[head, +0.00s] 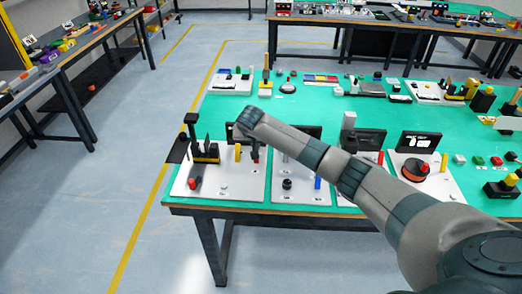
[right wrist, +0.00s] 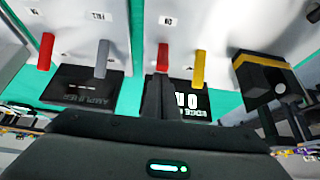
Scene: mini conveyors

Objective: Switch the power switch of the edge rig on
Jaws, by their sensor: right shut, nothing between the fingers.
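The edge rig, whose white base plate (head: 238,188) is at the table's front left, carries a yellow post (head: 238,152) and a red knob (head: 193,183). The right wrist view shows its plate (right wrist: 205,25) with a red lever (right wrist: 162,57), a yellow lever (right wrist: 197,65) and a black display (right wrist: 190,105). A printed mark is above the red lever; I cannot tell the switch's state. My right gripper (head: 255,155) is shut and empty, pointing down over the plate. Its fingers (right wrist: 157,98) appear close to the red lever; contact is unclear. My left gripper is out of view.
A second plate (head: 300,191) stands close on the right, with a blue post (head: 317,183) and an amplifier display (right wrist: 82,90). A black-and-yellow device (right wrist: 265,78) stands beside the levers. More equipment covers the table's right and back; the middle green surface (head: 330,112) is partly clear.

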